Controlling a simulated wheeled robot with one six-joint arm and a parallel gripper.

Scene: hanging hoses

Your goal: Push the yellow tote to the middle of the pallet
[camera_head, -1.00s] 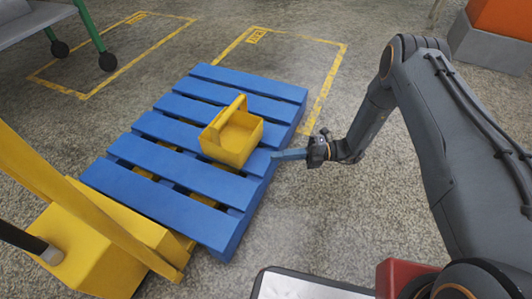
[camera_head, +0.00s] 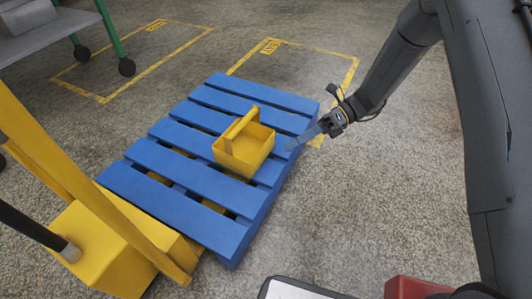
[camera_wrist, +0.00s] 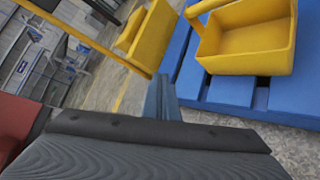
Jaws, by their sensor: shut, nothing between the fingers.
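The yellow tote (camera_head: 244,145), an open box with a raised handle, stands upright on the blue pallet (camera_head: 180,183), right of its middle and near its right edge. In the wrist view the tote (camera_wrist: 252,48) is at the upper right on the blue slats (camera_wrist: 230,92). My gripper (camera_head: 293,145) is at the pallet's right edge, pointing left and down toward the tote. Its fingers (camera_wrist: 161,80) are shut and empty. A gap shows between the fingertips and the tote's right side.
A yellow pallet truck (camera_head: 115,250) with a slanting yellow mast is at the pallet's lower left. A grey cart (camera_head: 50,40) with green legs and black wheels stands upper left. Yellow outlines mark the floor (camera_head: 357,60) behind. Bare floor lies right of the pallet.

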